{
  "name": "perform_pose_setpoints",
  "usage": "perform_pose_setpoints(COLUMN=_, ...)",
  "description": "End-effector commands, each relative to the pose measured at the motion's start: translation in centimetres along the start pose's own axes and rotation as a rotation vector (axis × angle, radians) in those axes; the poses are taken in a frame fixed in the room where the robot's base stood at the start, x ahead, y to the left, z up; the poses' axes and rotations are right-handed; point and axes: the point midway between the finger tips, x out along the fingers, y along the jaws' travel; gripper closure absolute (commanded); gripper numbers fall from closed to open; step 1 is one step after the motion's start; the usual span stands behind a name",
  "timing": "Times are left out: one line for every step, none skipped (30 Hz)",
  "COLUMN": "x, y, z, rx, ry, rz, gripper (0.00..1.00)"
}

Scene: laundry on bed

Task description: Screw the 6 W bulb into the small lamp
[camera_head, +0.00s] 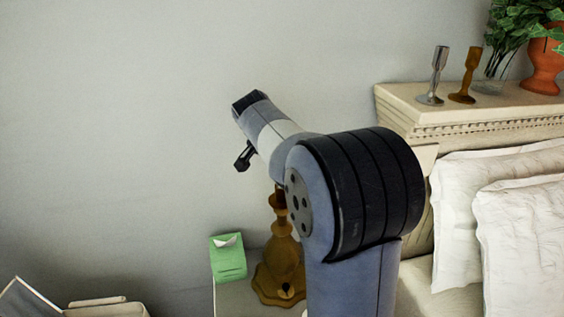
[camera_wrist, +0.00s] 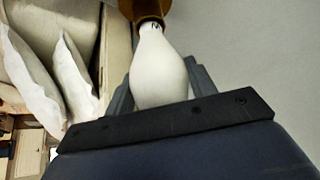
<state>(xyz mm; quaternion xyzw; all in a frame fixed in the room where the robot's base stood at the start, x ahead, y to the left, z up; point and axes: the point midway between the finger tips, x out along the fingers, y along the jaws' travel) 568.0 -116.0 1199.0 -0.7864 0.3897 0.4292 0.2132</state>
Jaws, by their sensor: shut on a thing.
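The white bulb (camera_wrist: 158,72) is between the two dark fingers of my gripper (camera_wrist: 163,88) in the wrist view, which is shut on it. Its narrow neck points to the amber-brown top of the small lamp (camera_wrist: 146,9) and meets or nearly meets it; I cannot tell how far it is inside. In the head view the brown lamp (camera_head: 279,262) stands upright on the bedside stand (camera_head: 238,297). My arm hides the lamp's top, the bulb and my gripper's fingers there. No wattage mark is legible on the bulb.
A green tissue box (camera_head: 228,260) stands left of the lamp. White pillows (camera_head: 462,205) lie on the right against the headboard (camera_head: 480,116). A silver candlestick (camera_head: 435,76), a brown candlestick (camera_head: 467,76) and a potted plant (camera_head: 544,62) stand on its ledge. The wall side is clear.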

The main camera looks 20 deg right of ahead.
Motion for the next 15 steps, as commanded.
perform_pose_setpoints(x=0.00, y=-0.03, z=-0.02, rx=0.021, ry=-0.001, rz=0.017, gripper=0.70)
perform_pose_setpoints(x=0.00, y=-0.07, z=-0.01, rx=0.040, ry=-0.001, rz=0.028, gripper=0.70)
perform_pose_setpoints(x=0.02, y=-0.08, z=0.03, rx=0.070, ry=-0.001, rz=0.049, gripper=0.70)
perform_pose_setpoints(x=-0.01, y=-0.09, z=-0.02, rx=0.095, ry=0.000, rz=0.066, gripper=0.70)
perform_pose_setpoints(x=-0.04, y=-0.07, z=-0.04, rx=0.121, ry=-0.001, rz=0.082, gripper=0.70)
perform_pose_setpoints(x=-0.03, y=-0.06, z=-0.03, rx=0.153, ry=0.000, rz=0.101, gripper=0.70)
perform_pose_setpoints(x=-0.02, y=-0.03, z=-0.04, rx=0.173, ry=-0.001, rz=0.116, gripper=0.70)
perform_pose_setpoints(x=-0.03, y=-0.02, z=-0.07, rx=0.192, ry=0.000, rz=0.128, gripper=0.70)
perform_pose_setpoints(x=-0.05, y=0.01, z=-0.07, rx=0.213, ry=0.000, rz=0.140, gripper=0.70)
perform_pose_setpoints(x=-0.04, y=0.01, z=-0.06, rx=0.225, ry=0.000, rz=0.146, gripper=0.70)
perform_pose_setpoints(x=-0.02, y=0.02, z=-0.03, rx=0.233, ry=0.000, rz=0.151, gripper=0.70)
perform_pose_setpoints(x=0.00, y=0.05, z=0.00, rx=0.238, ry=0.000, rz=0.155, gripper=0.70)
perform_pose_setpoints(x=0.01, y=0.06, z=0.01, rx=0.240, ry=0.000, rz=0.156, gripper=0.70)
perform_pose_setpoints(x=0.02, y=0.07, z=0.02, rx=0.241, ry=0.000, rz=0.156, gripper=0.70)
perform_pose_setpoints(x=0.03, y=0.07, z=0.03, rx=0.240, ry=0.000, rz=0.156, gripper=0.70)
